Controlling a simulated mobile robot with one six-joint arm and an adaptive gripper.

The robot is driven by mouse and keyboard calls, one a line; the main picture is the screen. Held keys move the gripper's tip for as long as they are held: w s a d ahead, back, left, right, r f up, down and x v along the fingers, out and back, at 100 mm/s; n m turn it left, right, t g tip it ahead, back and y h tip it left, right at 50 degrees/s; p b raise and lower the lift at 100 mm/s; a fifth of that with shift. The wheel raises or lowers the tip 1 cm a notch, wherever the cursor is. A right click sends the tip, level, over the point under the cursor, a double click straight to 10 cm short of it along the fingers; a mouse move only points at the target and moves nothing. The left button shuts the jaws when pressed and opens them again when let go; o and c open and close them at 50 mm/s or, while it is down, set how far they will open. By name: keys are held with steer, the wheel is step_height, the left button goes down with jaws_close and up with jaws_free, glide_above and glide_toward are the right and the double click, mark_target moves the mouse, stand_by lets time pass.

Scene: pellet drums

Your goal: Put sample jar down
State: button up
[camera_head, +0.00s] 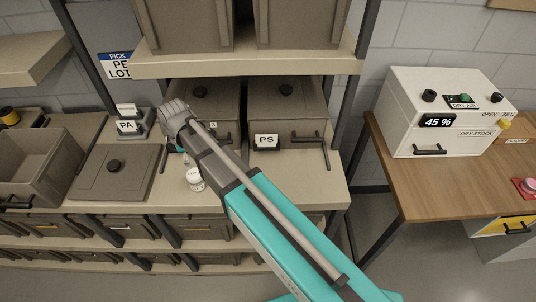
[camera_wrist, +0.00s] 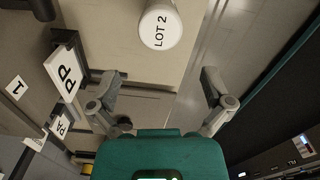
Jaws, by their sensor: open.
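The sample jar (camera_head: 195,180) is small and white and stands upright near the front edge of the shelf in the head view. In the wrist view its round white lid, marked LOT 2, shows at the top (camera_wrist: 161,27). My gripper (camera_wrist: 160,86) is open and empty, its two fingers spread wide. The jar lies beyond the fingertips and apart from them. In the head view my arm hides most of the gripper, just up and left of the jar.
Lidded drums (camera_head: 287,103) stand behind the jar on the shelf (camera_head: 310,193). A PA sign (camera_head: 127,126) and a flat lid (camera_head: 115,172) are to the left. A white dryer box (camera_head: 445,110) sits on the wooden table (camera_head: 420,190) at right. Bare shelf lies right of the jar.

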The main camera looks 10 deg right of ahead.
steer(key=s+d+m, duration=0.3)
steer(key=d+m, duration=0.6)
steer(key=d, duration=0.9)
steer(key=s+d+m, duration=0.2)
steer(key=d+m, duration=0.8)
steer(key=d, duration=0.8)
steer(key=shift+s+d, duration=0.15)
steer(key=shift+s, duration=0.25)
